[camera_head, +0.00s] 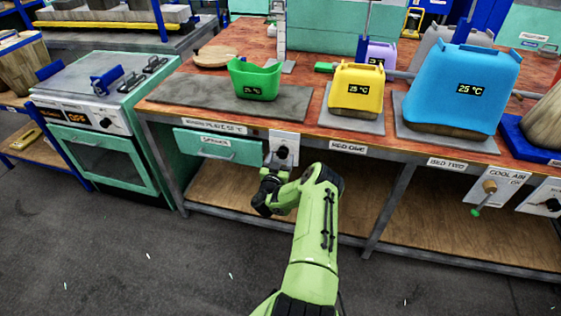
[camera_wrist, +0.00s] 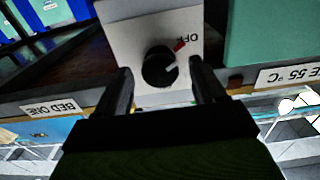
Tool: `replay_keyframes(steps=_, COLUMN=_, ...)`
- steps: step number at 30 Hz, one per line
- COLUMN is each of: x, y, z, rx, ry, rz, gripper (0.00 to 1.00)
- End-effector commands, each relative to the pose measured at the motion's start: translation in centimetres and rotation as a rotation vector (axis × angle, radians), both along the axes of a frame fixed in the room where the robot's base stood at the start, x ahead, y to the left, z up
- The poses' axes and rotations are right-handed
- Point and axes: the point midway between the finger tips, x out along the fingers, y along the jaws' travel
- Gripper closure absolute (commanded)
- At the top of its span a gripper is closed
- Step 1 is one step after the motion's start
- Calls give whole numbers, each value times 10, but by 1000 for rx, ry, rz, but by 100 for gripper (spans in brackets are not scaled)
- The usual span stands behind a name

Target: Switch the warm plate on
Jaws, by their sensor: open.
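The warm plate (camera_head: 190,97) is a dark grey slab at the left of the red-brown bench, with a label reading 55 °C on the edge below. Its black rotary knob (camera_head: 283,152) sits on a white panel below the bench edge. In the wrist view, upside down, the knob (camera_wrist: 158,68) has a red mark beside the word OFF. My gripper (camera_head: 274,168) is just in front of the panel. In the wrist view, the open fingers of my gripper (camera_wrist: 163,76) stand on either side of the knob; whether they touch it I cannot tell.
A green tub (camera_head: 256,82) reading 25 °C stands on the plate. A yellow container (camera_head: 356,90) and a blue one (camera_head: 462,85) stand to the right. A teal drawer (camera_head: 218,146) is left of the knob panel. An oven (camera_head: 105,120) stands further left.

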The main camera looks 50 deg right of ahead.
Motion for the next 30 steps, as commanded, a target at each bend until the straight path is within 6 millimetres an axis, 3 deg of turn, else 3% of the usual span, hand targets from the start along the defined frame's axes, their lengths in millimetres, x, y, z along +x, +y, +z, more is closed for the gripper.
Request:
replay_keyframes(steps=4, x=0, y=0, z=0, rx=0, ry=0, rz=0, gripper=33)
replay_keyframes(steps=12, x=0, y=0, z=0, rx=0, ry=0, rz=0, gripper=75)
replay_keyframes(steps=15, x=0, y=0, z=0, rx=0, ry=0, rz=0, gripper=86)
replay_keyframes(steps=30, x=0, y=1, z=1, rx=65, ry=-150, rz=-1, gripper=86)
